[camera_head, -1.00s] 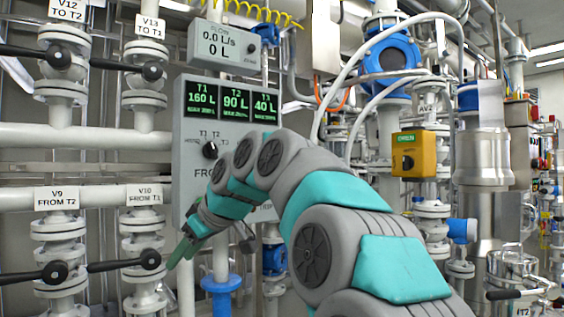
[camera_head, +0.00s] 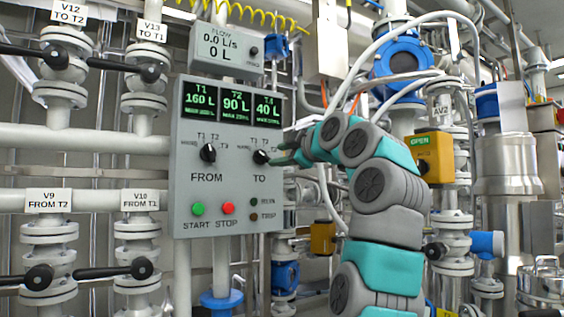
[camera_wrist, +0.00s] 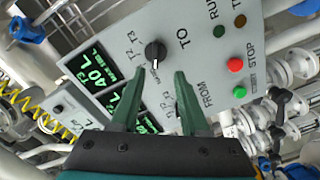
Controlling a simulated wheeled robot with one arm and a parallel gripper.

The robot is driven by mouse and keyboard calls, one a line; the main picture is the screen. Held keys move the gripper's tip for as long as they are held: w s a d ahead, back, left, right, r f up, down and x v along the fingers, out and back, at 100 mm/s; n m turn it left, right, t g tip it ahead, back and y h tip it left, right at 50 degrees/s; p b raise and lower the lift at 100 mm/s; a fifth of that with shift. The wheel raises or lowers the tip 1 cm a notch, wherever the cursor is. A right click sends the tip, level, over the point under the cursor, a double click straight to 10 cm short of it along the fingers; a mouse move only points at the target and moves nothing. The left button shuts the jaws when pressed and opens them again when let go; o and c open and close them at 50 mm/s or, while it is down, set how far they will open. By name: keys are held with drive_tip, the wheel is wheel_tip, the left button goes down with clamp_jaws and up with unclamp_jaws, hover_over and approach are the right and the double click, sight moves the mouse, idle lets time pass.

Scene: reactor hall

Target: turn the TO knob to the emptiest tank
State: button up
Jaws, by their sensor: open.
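The grey control panel (camera_head: 225,190) shows displays of T1 160 L, T2 90 L and a third tank, 40 L. The wrist view reads that third display (camera_wrist: 92,70) as T3. The black TO knob (camera_head: 261,157) is at the panel's right side; I cannot tell surely where its pointer sits. It also shows in the wrist view (camera_wrist: 155,52), just beyond and between my fingertips. My gripper (camera_head: 276,156) is at the right of the TO knob in the head view. In the wrist view my gripper (camera_wrist: 158,76) is open, with nothing between its green fingers.
The black FROM knob (camera_head: 208,153) is left of the TO knob. A green START button (camera_head: 197,209) and a red STOP button (camera_head: 228,208) sit below. A flow meter box (camera_head: 227,46) is above the panel. Pipes and valves with black handles (camera_head: 38,277) stand at the left.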

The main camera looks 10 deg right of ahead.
sight(265, 156)
drive_tip(key=x, duration=0.2)
drive_tip(key=p+x, duration=0.1)
drive_tip(key=x, duration=0.1)
drive_tip(key=p+x, duration=0.1)
drive_tip(key=x, duration=0.1)
drive_tip(key=shift+w+d+r, duration=0.1)
drive_tip(key=shift+d+r, duration=0.1)
drive_tip(key=shift+r, duration=0.2)
drive_tip(key=shift+w+a+f+p, duration=0.2)
drive_tip(key=shift+w+p, duration=0.15)
drive_tip(key=shift+w, duration=0.25)
drive_tip(key=shift+c, duration=0.2)
clamp_jaws()
